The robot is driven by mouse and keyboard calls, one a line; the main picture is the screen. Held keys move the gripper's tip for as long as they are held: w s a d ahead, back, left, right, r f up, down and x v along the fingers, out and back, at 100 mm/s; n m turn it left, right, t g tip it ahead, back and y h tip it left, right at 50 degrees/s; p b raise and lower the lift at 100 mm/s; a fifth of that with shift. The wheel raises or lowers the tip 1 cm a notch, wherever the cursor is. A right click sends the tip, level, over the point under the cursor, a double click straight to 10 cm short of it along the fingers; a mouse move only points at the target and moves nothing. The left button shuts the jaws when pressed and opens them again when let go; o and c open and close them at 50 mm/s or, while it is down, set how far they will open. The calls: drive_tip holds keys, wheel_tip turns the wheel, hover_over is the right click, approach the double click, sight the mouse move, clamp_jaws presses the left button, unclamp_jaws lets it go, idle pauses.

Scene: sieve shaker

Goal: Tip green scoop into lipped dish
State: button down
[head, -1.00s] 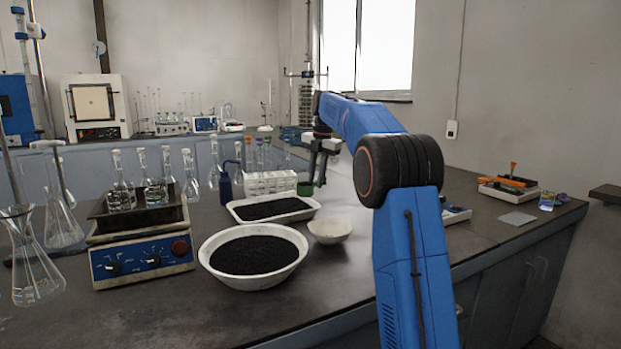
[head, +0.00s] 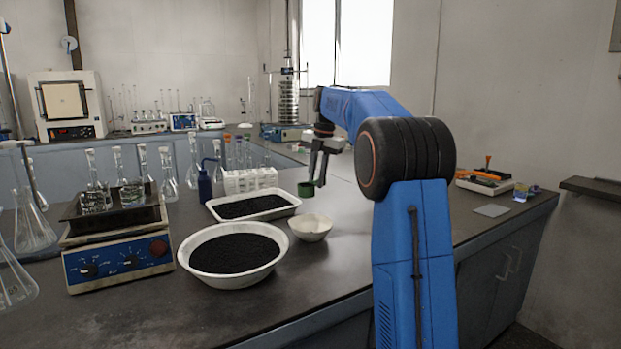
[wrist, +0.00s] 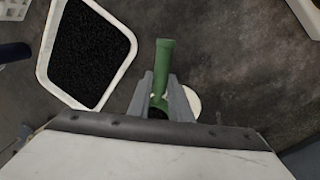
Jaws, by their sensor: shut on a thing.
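My gripper (head: 318,163) points down and is shut on the green scoop (head: 306,189). In the head view the scoop's green cup hangs below the fingers, above the bench and at the rear of the small white lipped dish (head: 313,237) in the picture. The dish stands upright on the bench; its inside looks pale. In the wrist view the scoop (wrist: 163,62) lies between the two grey fingers, with its lower part hidden by my gripper (wrist: 161,85). A white round edge (wrist: 194,101), probably the dish, shows beside the right finger. I cannot tell what the scoop holds.
A white tray of black grains (head: 287,210) and a large white basin of black grains (head: 235,279) stand left of the dish. A blue wash bottle (head: 205,188), a white rack (head: 250,181) and a hotplate with flasks (head: 118,264) stand farther left.

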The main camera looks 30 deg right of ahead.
drive_tip(key=s+a+r+n+t+h, duration=0.2)
drive_tip(key=s+a+t+h, duration=0.5)
drive_tip(key=t+h, duration=0.5)
drive_tip(key=shift+s+a+h, duration=0.2)
drive_tip(key=shift+s+h, duration=1)
drive_tip(key=shift+h, duration=0.3)
idle(0.8)
drive_tip(key=shift+f, duration=0.1)
idle(1.1)
drive_tip(key=shift+s+a+f+t+h, duration=0.1)
drive_tip(key=shift+s+a+t+h, duration=0.3)
drive_tip(key=shift+t, duration=0.2)
drive_tip(key=shift+w, duration=0.1)
